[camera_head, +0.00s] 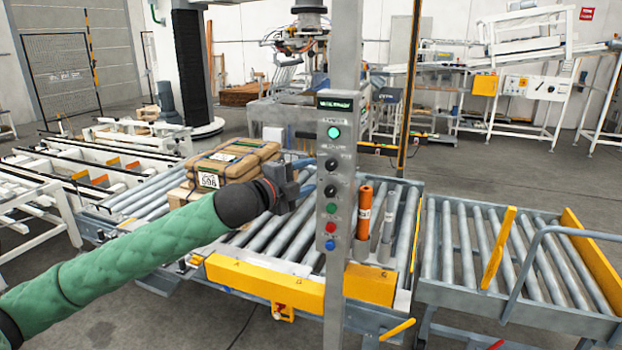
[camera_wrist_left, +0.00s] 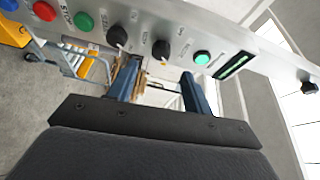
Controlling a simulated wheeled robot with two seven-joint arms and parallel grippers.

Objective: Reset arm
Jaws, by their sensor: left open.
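My left arm, in a green sleeve, reaches in from the left in the head view. My left gripper (camera_head: 303,181) is beside the left edge of the grey control post (camera_head: 345,100), near its knobs. In the left wrist view my left gripper (camera_wrist_left: 160,88) is open, its two blue-grey fingers apart with nothing held between them. The control panel (camera_wrist_left: 240,40) crosses just beyond the fingers, with a lit green button (camera_wrist_left: 202,58), black knobs, and red, green and blue buttons. I cannot tell whether a fingertip touches the panel. My right gripper is not in view.
Brown packages (camera_head: 235,160) lie stacked on the roller conveyor (camera_head: 280,235) behind my left arm. Orange and grey cylinders (camera_head: 364,211) stand right of the post. A second roller table (camera_head: 460,245) with yellow guards is at the right. Open floor (camera_head: 190,320) shows in front.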

